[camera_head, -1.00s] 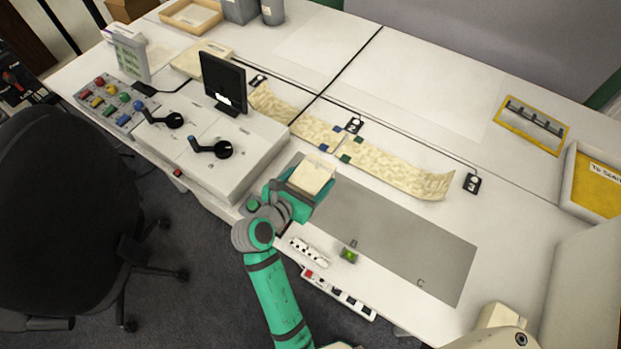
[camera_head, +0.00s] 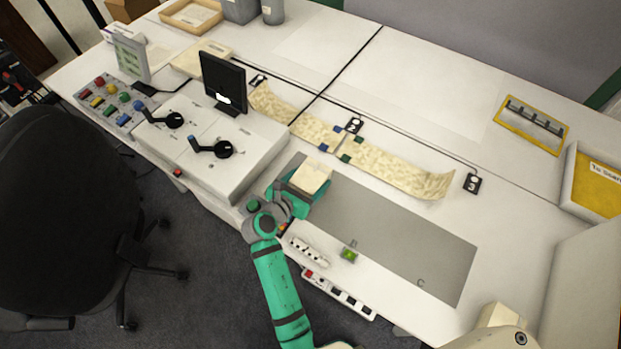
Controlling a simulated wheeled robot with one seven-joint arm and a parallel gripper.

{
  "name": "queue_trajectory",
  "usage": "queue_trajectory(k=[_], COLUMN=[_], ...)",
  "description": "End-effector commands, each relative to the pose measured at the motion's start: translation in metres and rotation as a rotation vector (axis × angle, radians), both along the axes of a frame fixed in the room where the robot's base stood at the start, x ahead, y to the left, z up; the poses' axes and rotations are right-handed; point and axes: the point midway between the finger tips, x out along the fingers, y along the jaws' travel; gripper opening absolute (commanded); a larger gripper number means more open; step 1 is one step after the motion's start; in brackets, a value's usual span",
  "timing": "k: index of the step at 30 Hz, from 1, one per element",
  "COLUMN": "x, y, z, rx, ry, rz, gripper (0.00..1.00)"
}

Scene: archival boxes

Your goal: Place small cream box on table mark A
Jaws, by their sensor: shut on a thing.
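The small cream box (camera_head: 311,177) is at the left end of the grey mat (camera_head: 400,233) on the table. My gripper (camera_head: 299,188), on the green arm, is shut on the box from its near-left side. I cannot tell whether the box touches the mat or is just above it. Marks B (camera_head: 353,243) and C (camera_head: 421,282) show on the mat. Mark A is not visible; the box and gripper cover the mat's left end.
A control console (camera_head: 215,140) with cranks and a black monitor (camera_head: 223,82) stands left of the box. A long paper strip (camera_head: 395,172) lies behind the mat. A small green-lit device (camera_head: 349,254) and a white switch strip (camera_head: 309,252) lie near the front edge. The mat's right part is clear.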

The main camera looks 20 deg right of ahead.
Motion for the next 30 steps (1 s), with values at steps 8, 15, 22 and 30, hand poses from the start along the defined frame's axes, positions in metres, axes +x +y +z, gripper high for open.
queue_trajectory(k=[8, 15, 22, 30], x=[0.0, 0.0, -0.007, -0.037], y=[0.0, 0.0, 0.01, 0.049], z=[-0.002, -0.002, 0.005, 0.025], rx=[0.0, 0.0, 0.0, 0.001], ry=[0.0, 0.0, -0.001, 0.0], rz=[0.0, 0.0, 0.002, 0.003], gripper=[0.89, 0.89, 0.89, 0.89])
